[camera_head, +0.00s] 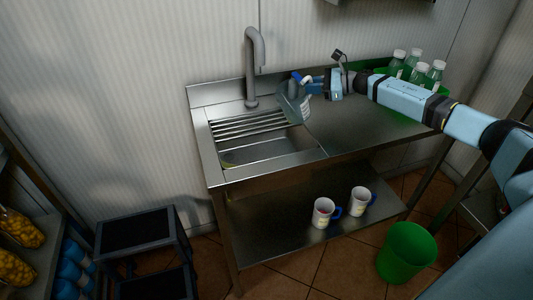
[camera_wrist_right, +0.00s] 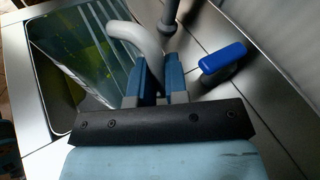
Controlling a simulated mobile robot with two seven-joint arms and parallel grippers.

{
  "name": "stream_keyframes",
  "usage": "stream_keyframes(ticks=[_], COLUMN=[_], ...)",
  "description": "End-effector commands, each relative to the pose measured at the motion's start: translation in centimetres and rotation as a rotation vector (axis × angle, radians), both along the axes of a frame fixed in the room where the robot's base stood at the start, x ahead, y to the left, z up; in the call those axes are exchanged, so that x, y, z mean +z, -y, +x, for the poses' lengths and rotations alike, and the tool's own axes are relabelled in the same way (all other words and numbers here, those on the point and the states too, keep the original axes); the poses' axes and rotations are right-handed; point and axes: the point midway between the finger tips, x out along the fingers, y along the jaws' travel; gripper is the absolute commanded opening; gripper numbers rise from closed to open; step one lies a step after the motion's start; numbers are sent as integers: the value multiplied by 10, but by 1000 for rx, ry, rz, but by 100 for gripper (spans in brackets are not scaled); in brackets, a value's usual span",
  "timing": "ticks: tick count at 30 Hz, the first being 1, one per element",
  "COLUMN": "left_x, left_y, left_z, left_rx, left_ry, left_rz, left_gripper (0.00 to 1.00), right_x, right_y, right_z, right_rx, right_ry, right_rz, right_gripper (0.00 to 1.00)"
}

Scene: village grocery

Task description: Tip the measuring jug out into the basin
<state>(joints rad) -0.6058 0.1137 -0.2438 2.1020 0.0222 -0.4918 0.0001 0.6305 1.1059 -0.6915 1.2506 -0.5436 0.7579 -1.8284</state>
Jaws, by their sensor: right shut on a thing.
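The clear measuring jug (camera_head: 291,108) is at the right rear edge of the sink, beside the tap. In the right wrist view its see-through body (camera_wrist_right: 85,55) is in front of the basin, with a pale curved handle (camera_wrist_right: 137,38). My right gripper (camera_head: 309,84) is shut on this handle; its blue fingers also show in the wrist view (camera_wrist_right: 161,78). The jug looks tilted, but how far I cannot tell. The steel basin (camera_head: 262,155) lies to the left of and below the jug. Something yellow-green shows at its left. My left gripper is not in view.
The grey tap (camera_head: 252,70) rises behind the basin. A blue-topped item (camera_wrist_right: 222,62) stands close to my right gripper. Green bottles (camera_head: 413,70) stand at the back right. Two mugs (camera_head: 323,212) are on the lower shelf. The right counter (camera_head: 350,125) has free room.

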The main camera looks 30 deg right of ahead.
Motion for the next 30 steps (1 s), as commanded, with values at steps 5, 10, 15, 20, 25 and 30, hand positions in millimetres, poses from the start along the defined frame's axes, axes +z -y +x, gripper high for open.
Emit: stream_keyframes(ticks=[5,10,15,20,25,30], left_x=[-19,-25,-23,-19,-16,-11], left_y=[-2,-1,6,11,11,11], left_z=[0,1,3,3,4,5], left_rx=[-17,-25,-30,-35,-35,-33], left_ry=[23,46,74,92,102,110], left_rz=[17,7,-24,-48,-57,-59], left_gripper=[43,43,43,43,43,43], right_x=[-16,-29,-37,-39,-39,-38], right_y=[10,17,24,28,31,31], right_z=[2,3,4,5,5,5], right_rx=[-1,-2,-2,-2,-2,-2], right_ry=[-19,-38,-56,-73,-82,-84], right_rz=[94,180,270,349,391,399], right_gripper=[0,0,0,0,0,0])
